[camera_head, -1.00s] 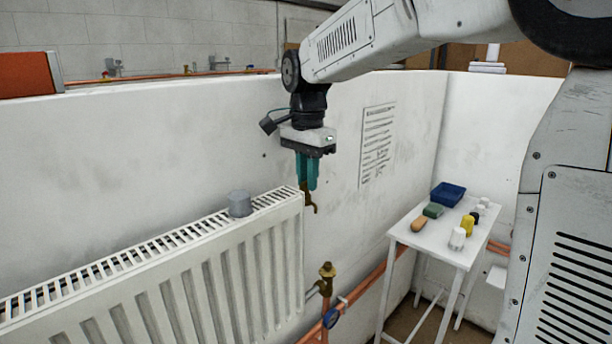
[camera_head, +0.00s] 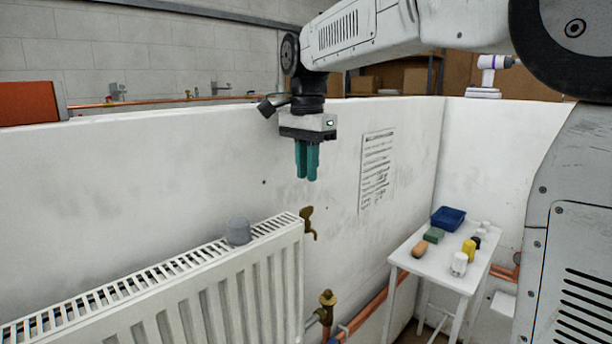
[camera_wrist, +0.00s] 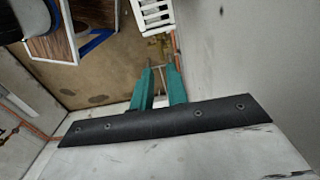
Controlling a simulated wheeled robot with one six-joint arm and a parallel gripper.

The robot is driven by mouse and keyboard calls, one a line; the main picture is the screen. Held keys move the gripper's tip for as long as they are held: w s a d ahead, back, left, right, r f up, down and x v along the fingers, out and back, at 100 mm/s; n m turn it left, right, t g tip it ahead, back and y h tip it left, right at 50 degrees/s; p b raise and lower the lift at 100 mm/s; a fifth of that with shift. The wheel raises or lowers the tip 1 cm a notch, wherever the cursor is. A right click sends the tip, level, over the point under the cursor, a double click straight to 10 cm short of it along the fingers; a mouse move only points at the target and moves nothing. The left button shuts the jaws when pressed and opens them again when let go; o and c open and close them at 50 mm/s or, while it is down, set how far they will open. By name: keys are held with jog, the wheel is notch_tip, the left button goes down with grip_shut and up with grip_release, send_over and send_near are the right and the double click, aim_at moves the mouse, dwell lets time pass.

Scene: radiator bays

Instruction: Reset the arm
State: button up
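My gripper (camera_head: 306,177) hangs fingers-down in front of the white partition wall, above the right end of the radiator. Its two teal fingers point down with a narrow gap between them and nothing in it. They also show in the wrist view (camera_wrist: 158,70), slightly apart and empty. The white radiator (camera_head: 170,290) stands at lower left. A brass fitting (camera_head: 308,222) is at its upper right corner, below the fingers and apart from them. A grey cylindrical cap (camera_head: 238,231) sits on the radiator's top grille.
A brass valve (camera_head: 327,299) stands on copper pipework beside the radiator. A small white table (camera_head: 440,262) at right holds a blue tray (camera_head: 448,217), a yellow bottle (camera_head: 469,250) and several small items. A paper sheet (camera_head: 377,168) is on the wall. The air around my gripper is clear.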

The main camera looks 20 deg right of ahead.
dwell(0.4)
jog(key=shift+w+f+n, duration=0.1)
jog(key=shift+n, duration=0.4)
jog(key=s+d+f+n, duration=0.1)
jog(key=s+f+n, duration=0.3)
jog(key=s, duration=0.6)
jog(key=s+d+f+n, duration=0.1)
jog(key=s+f+n, duration=0.3)
jog(key=s, duration=0.5)
jog(key=s+d+f+n+t, duration=0.1)
jog(key=s+f+n, duration=0.3)
jog(key=s, duration=0.6)
notch_tip(320, 180, down, 3)
jog(key=shift+s+r, duration=0.15)
jog(key=shift+s, duration=0.15)
jog(key=shift+a, duration=0.1)
